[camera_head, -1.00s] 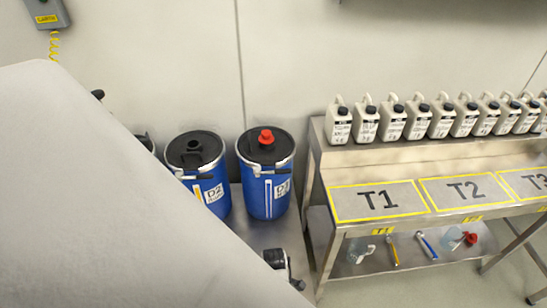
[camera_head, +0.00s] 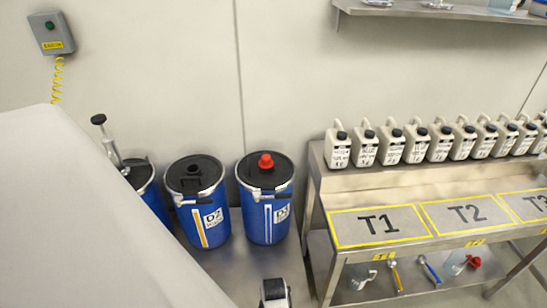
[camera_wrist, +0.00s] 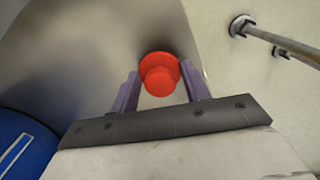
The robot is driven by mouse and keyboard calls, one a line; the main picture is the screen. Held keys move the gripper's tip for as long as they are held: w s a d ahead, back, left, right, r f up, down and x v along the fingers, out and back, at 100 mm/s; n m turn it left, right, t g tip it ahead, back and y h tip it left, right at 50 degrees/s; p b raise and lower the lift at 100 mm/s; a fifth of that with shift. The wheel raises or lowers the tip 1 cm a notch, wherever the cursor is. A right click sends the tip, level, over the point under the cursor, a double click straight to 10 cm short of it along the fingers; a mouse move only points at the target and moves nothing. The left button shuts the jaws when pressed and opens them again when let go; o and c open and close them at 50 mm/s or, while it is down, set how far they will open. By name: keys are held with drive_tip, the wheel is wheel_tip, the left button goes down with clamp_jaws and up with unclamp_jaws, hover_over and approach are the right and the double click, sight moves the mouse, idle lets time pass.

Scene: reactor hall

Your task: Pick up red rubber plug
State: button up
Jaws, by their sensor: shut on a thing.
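A red rubber plug (camera_wrist: 160,78) sits between the fingertips of my gripper (camera_wrist: 160,82) in the wrist view, and the jaws are shut on it. It shows a wide flange and a narrower round knob. In the head view my gripper is not clearly visible. There a red plug (camera_head: 265,161) shows on the black lid of the right blue drum (camera_head: 267,218). Another red thing (camera_head: 473,261) lies on the lower shelf of the steel table. I cannot tell where the held plug is in the head view.
A middle blue drum (camera_head: 205,220) with an open-looking bung and a left drum (camera_head: 155,200) with a pump stand beside the right drum. A steel table (camera_head: 325,190) marked T1 to T3 carries several jugs. A blue drum (camera_wrist: 25,150) and a metal rail (camera_wrist: 275,42) show in the wrist view.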

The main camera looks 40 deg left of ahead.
wheel_tip(320, 180, up, 20)
drive_tip(key=p, duration=0.4)
